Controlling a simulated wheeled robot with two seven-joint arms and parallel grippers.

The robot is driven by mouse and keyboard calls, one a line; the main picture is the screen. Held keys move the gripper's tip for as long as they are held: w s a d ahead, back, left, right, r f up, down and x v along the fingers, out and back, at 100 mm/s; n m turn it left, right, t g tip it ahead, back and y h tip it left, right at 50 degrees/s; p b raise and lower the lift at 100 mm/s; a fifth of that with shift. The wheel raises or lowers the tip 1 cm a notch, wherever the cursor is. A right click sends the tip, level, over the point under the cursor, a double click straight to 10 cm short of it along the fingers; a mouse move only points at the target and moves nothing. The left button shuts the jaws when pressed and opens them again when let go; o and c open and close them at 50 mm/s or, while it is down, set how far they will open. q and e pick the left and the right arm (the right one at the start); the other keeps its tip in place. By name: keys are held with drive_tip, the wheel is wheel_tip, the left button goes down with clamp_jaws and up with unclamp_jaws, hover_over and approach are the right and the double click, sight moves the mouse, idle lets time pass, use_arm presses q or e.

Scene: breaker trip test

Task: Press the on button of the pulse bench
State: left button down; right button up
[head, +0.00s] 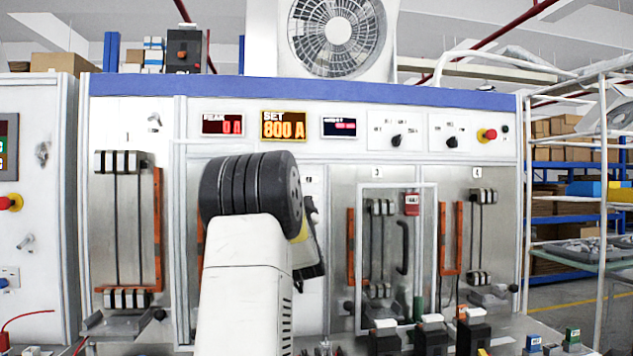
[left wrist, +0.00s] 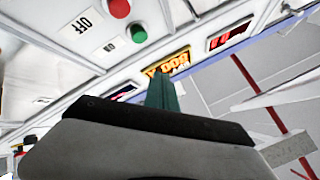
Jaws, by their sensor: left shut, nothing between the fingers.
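The pulse bench (head: 420,96) fills the head view, its SET display (head: 284,125) reading 800 A and its left display (head: 222,125) reading 0 A. In the left wrist view, the green button (left wrist: 138,33) sits by the ON label (left wrist: 109,47). The red button (left wrist: 118,8) sits by the OFF label (left wrist: 82,25). My left gripper (left wrist: 163,92) is shut and empty, in front of the panel. In the picture its tip is below and right of the green button; I cannot tell whether it touches the panel. In the head view my left arm hides the buttons.
A red emergency knob (head: 487,134) and small rotary knobs (head: 396,141) are on the upper right panel. A framed door with a dark handle (head: 402,247) is right of my arm. Several black breakers (head: 431,335) stand along the front. A fan (head: 337,32) stands above.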

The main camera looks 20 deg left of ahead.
use_arm(q)
drive_tip(key=shift+w+a, duration=0.5)
drive_tip(key=shift+w, duration=0.3)
drive_tip(key=shift+w+a, duration=0.45)
drive_tip(key=shift+w, duration=0.3)
drive_tip(key=shift+w+a, duration=0.5)
drive_tip(key=shift+w, duration=0.3)
drive_tip(key=shift+w, duration=0.15)
drive_tip(key=shift+w+a, duration=0.2)
drive_tip(key=shift+w+a, duration=0.25)
drive_tip(key=shift+w, duration=0.15)
idle(1.0)
drive_tip(key=shift+s, duration=0.1)
drive_tip(key=shift+s+d, duration=0.45)
drive_tip(key=shift+s, duration=0.25)
drive_tip(key=s+d, duration=0.1)
drive_tip(key=s, duration=0.2)
drive_tip(key=s+d, duration=0.1)
drive_tip(key=shift+s+d, duration=0.15)
drive_tip(key=shift+d, duration=0.15)
